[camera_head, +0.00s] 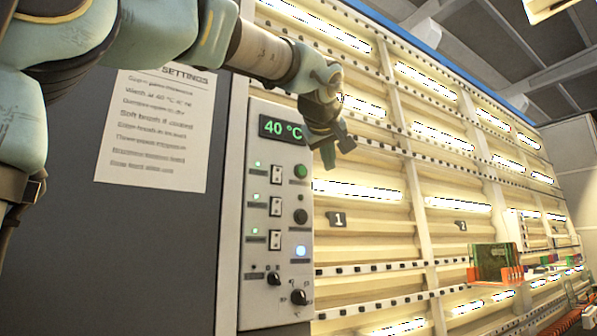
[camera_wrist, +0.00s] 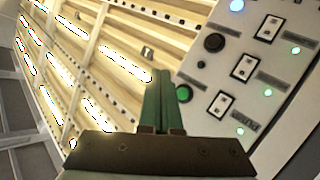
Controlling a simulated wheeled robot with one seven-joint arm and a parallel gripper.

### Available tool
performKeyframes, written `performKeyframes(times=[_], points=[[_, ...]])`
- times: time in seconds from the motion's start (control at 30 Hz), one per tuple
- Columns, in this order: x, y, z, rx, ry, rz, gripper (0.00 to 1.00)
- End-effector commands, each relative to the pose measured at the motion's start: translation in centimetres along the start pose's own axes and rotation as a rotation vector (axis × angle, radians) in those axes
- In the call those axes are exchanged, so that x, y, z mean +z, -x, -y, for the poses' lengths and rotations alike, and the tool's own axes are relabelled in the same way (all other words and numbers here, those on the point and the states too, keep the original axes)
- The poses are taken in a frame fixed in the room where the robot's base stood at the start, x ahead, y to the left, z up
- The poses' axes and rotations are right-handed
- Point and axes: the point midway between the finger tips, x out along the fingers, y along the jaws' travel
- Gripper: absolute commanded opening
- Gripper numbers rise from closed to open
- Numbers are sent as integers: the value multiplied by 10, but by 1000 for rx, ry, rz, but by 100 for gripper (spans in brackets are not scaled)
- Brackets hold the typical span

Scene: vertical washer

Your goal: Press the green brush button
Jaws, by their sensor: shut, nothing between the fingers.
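The green round button (camera_head: 301,171) is at the upper right of the control panel, below the display. It also shows in the wrist view (camera_wrist: 183,93), just right of my fingers. My gripper (camera_head: 338,154) is up and to the right of the button in the head view, in front of the slatted washer wall. In the wrist view my gripper (camera_wrist: 161,73) is shut and empty, its two green fingers together. The fingers appear beside the button; I cannot tell the exact depth gap. No label for the button is readable.
The control panel (camera_head: 267,128) has a "40 °C" display (camera_head: 282,129), several rocker switches with green lights, a black round button (camera_head: 301,216), a lit blue-white button (camera_head: 301,251) and dark knobs (camera_head: 299,297). A settings sheet (camera_head: 158,130) hangs left. Slatted wall (camera_head: 375,235) is right.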

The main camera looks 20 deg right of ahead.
Motion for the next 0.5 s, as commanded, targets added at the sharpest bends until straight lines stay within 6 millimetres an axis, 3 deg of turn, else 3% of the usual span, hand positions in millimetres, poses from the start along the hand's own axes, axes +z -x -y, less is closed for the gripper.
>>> performKeyframes(times=[0.13, 0.5], points=[[-8, 10, -12, 21, 17, -16, 0], [-9, 10, -12, 21, 18, -18, 0]])
